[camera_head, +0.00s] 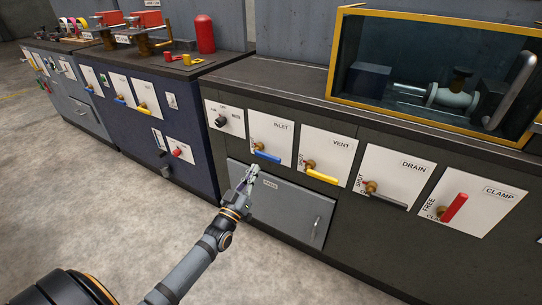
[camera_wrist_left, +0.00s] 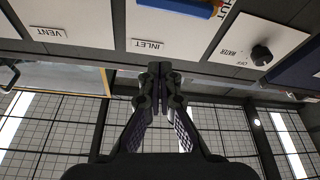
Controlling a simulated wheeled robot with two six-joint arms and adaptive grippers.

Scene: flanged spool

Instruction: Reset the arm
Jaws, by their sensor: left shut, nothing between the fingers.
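My left arm reaches in from the bottom left of the head view. Its gripper (camera_head: 250,172) is in front of the dark cabinet, just below the INLET panel (camera_head: 271,140). In the left wrist view the fingers (camera_wrist_left: 160,72) are shut together with nothing between them. That view appears upside down and shows the INLET panel (camera_wrist_left: 150,30) beyond the fingertips. I cannot tell whether the gripper touches the cabinet. My right gripper does not show.
The cabinet front carries a blue INLET lever (camera_head: 266,156), a yellow VENT lever (camera_head: 321,177), a DRAIN lever (camera_head: 392,201) and a red CLAMP lever (camera_head: 454,208). A yellow-framed case (camera_head: 437,100) with a pipe spool inside stands on top. Open floor (camera_head: 95,200) lies at left.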

